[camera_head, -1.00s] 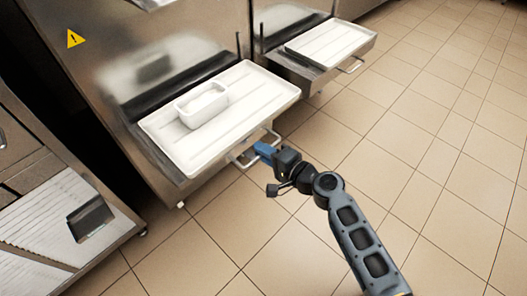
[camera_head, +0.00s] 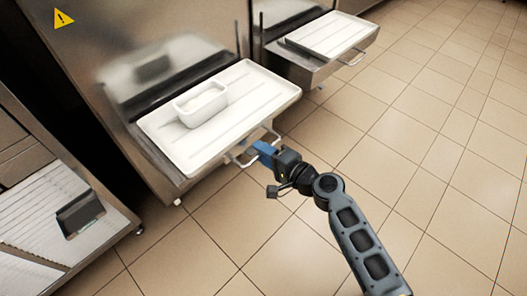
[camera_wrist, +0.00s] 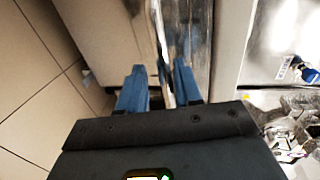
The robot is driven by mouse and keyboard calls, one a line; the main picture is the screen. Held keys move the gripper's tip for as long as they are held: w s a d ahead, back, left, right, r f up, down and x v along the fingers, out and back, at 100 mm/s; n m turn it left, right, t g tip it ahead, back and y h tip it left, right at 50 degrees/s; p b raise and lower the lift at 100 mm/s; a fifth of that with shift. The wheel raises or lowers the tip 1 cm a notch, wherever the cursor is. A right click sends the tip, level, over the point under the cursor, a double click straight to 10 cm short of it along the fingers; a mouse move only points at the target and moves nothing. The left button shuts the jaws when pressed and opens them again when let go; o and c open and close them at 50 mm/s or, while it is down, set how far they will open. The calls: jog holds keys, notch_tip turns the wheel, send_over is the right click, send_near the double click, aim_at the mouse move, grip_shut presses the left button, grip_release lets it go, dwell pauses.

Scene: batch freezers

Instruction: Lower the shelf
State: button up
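The shelf (camera_head: 265,107) is a white ribbed tray-like surface sticking out from the front of a steel freezer, with a small white tub (camera_head: 201,103) on it. A thin metal handle (camera_head: 240,160) runs along its front edge. My gripper (camera_head: 263,150) is at the right end of this handle, its blue fingers reaching it from the front. In the wrist view the two fingers (camera_wrist: 160,85) stand apart, with a narrow metal strip between and beyond them. It is unclear whether they touch the handle.
A second freezer (camera_head: 300,10) with a similar white shelf (camera_head: 330,34) and handle stands at the back right. A steel unit with ribbed white panels (camera_head: 40,215) stands at the lower left. The tiled floor (camera_head: 440,130) at the right is clear.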

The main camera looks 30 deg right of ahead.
jog(key=shift+r, duration=0.1)
jog(key=v, duration=0.7)
jog(key=shift+s, duration=0.4)
jog(key=shift+d, duration=0.15)
